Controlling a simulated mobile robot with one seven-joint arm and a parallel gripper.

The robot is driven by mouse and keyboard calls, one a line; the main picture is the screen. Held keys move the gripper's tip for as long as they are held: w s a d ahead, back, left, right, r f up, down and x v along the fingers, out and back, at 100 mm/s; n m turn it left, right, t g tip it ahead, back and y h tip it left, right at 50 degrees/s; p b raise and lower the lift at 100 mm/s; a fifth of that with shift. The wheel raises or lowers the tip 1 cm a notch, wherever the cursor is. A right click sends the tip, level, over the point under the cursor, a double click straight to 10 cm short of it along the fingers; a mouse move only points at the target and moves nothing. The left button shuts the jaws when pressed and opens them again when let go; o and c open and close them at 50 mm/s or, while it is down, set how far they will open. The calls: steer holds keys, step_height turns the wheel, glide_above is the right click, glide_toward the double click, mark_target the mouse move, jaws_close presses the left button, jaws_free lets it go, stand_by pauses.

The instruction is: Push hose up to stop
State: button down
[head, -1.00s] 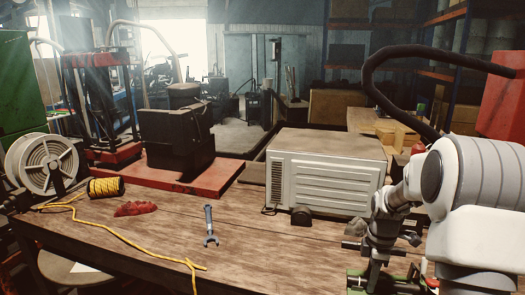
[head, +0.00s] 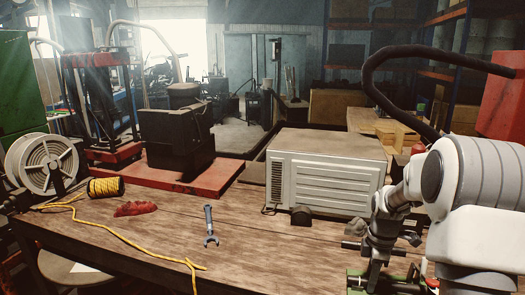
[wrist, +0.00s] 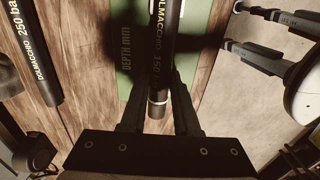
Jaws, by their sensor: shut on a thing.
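In the wrist view, a black hose (wrist: 166,45) with pale lettering runs up the middle of the picture. A silver band and a dark tip (wrist: 157,103) show at its lower end. My gripper (wrist: 160,78) is shut on this hose, one finger on each side. A green plate (wrist: 133,55) marked "DEPTH mm" lies beneath, partly in shadow. The hose's far end is out of the wrist view. In the head view my gripper is low at the right edge of the bench, over green parts (head: 357,280); the hose is hard to make out there.
Another lettered black hose (wrist: 36,50) lies at the left in the wrist view. Grey tool-like bars (wrist: 255,55) are at the right. In the head view a white ribbed box (head: 320,182), a wrench (head: 209,225) and yellow rope (head: 120,238) are on the bench; its front middle is clear.

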steer(key=shift+s+d, duration=0.15)
steer(key=shift+d, duration=0.45)
steer(key=shift+s+d, duration=0.15)
steer(key=shift+d, duration=0.45)
jaws_free()
steer(key=shift+r, duration=0.1)
stand_by(0.4)
steer(key=shift+r+p, duration=3.5)
steer(key=shift+r, duration=0.9)
